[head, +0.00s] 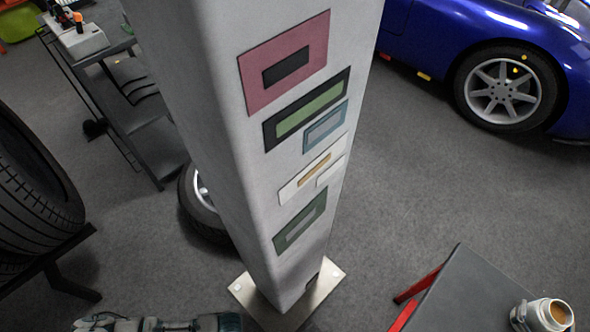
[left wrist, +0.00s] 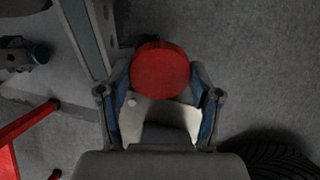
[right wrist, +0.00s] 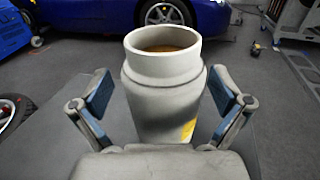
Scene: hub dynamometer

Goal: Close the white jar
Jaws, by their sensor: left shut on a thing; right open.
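The white jar (head: 550,316) stands upright and uncovered on the dark table at the lower right of the head view. In the right wrist view, the jar (right wrist: 165,85) shows a round open mouth with brown contents and a yellow patch low on its side. My right gripper (right wrist: 160,82) is open, with one finger on each side of the jar and visible gaps between. My left gripper (left wrist: 160,80) is shut on a round red lid (left wrist: 160,68), held between its fingertips above the floor. I cannot make out the lid in the head view.
The dark table (head: 462,287) has red legs. A tall grey pillar (head: 225,130) with coloured panels stands mid-view on a metal base plate (head: 325,285). Tyres (head: 35,190) and a shelf cart (head: 125,100) are at left. A blue car (head: 440,35) is at back right.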

